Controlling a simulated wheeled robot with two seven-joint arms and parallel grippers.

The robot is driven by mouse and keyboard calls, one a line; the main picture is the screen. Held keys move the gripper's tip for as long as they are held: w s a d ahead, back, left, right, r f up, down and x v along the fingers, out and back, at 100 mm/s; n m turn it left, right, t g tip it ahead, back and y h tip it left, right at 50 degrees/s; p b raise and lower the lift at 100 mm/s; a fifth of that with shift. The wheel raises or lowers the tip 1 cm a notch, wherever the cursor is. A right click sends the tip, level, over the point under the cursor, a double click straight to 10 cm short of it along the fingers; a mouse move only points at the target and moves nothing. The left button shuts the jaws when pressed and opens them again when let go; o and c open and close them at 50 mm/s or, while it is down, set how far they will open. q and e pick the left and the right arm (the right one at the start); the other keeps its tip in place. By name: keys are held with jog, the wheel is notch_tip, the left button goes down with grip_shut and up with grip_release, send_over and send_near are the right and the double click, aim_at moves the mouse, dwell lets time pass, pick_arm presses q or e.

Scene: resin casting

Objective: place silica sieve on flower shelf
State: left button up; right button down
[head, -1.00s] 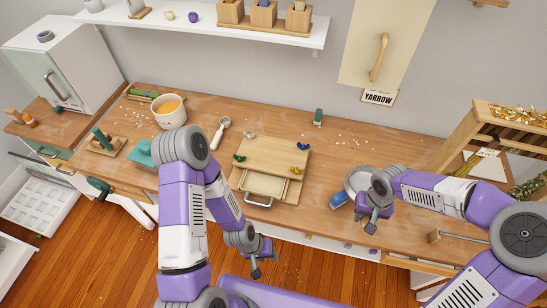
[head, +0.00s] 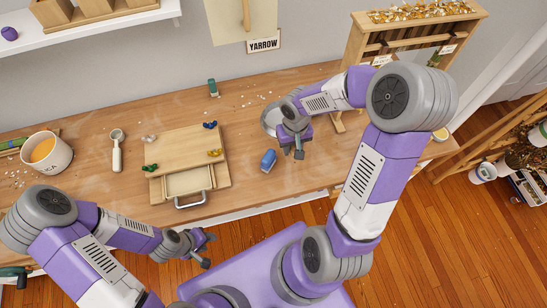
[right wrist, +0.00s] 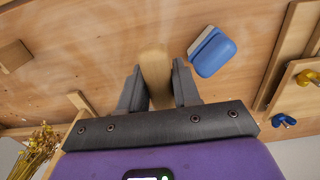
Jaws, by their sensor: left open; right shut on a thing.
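The silica sieve shows in the head view as a round grey rim (head: 269,121), partly hidden behind my right gripper (head: 299,153). In the right wrist view my right gripper (right wrist: 159,92) is shut on its wooden handle (right wrist: 155,62). I cannot tell whether the sieve touches the table. The wooden flower shelf (head: 358,43), with gold dried flowers on top, stands at the back right, beyond my right arm. My left gripper (head: 207,249) is open and empty in front of the table's front edge.
A blue item (head: 268,160) lies beside my right gripper; it also shows in the right wrist view (right wrist: 213,52). A YARROW sign (head: 264,44) hangs behind.

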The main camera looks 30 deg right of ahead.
aim_at(290, 165)
notch_tip(290, 165, down, 9)
jog(key=b, duration=0.2)
jog(key=shift+b, duration=0.3)
